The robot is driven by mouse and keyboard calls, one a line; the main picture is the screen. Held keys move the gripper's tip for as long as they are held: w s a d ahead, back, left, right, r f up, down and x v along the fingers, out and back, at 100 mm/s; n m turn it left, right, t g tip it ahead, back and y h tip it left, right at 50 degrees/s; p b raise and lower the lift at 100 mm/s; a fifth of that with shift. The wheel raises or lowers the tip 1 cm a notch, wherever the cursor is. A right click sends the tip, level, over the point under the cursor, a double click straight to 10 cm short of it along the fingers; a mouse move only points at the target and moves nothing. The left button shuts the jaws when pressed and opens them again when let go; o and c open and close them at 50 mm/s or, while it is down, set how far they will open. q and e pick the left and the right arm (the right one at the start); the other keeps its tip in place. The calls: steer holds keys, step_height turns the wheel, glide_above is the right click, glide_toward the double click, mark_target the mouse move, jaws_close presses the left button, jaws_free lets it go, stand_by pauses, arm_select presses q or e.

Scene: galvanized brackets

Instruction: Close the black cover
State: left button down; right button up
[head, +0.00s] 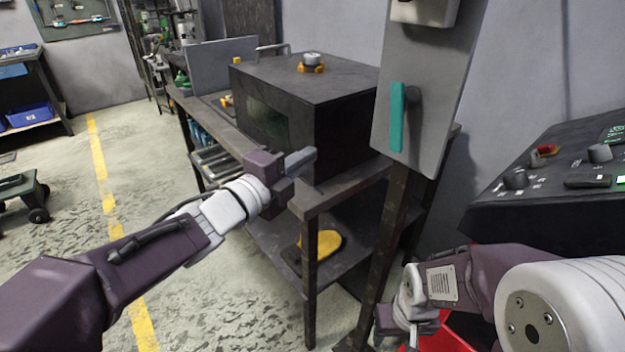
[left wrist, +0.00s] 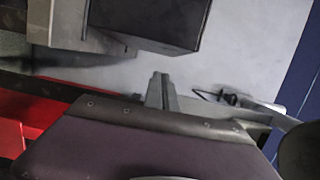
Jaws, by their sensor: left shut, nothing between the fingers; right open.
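A large black box (head: 320,95) stands on the dark metal bench, with a dark greenish window (head: 268,118) in its left face. I cannot make out a separate black cover on it or how far one stands open. My left gripper (head: 304,158) is shut and empty, in front of the box's lower front corner in the head view; I cannot tell whether it touches. In the left wrist view its fingers (left wrist: 161,90) are together, and a dark boxy shape (left wrist: 155,20) shows at the top. My right gripper (head: 408,328) is low at the bottom, open, away from the box.
A grey panel (head: 424,75) with a teal handle (head: 397,115) stands right of the box. A black control console (head: 560,185) is at the right. A yellow and black object (head: 322,243) lies on the lower shelf. Open floor lies left of the bench.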

arm_select(q)
steer(key=w+d+f+b, duration=0.2)
steer(key=w+d+f, duration=0.1)
steer(key=w, duration=0.6)
steer(key=shift+w+d+b, duration=0.3)
steer(key=shift+d, duration=0.6)
arm_select(e)
steer(key=shift+s+d+f, duration=0.1)
steer(key=shift+s+f, duration=0.05)
steer(key=shift+f, duration=1.1)
steer(key=shift+s+f, duration=0.1)
steer(key=shift+f, duration=1.15)
steer(key=shift+r, duration=0.1)
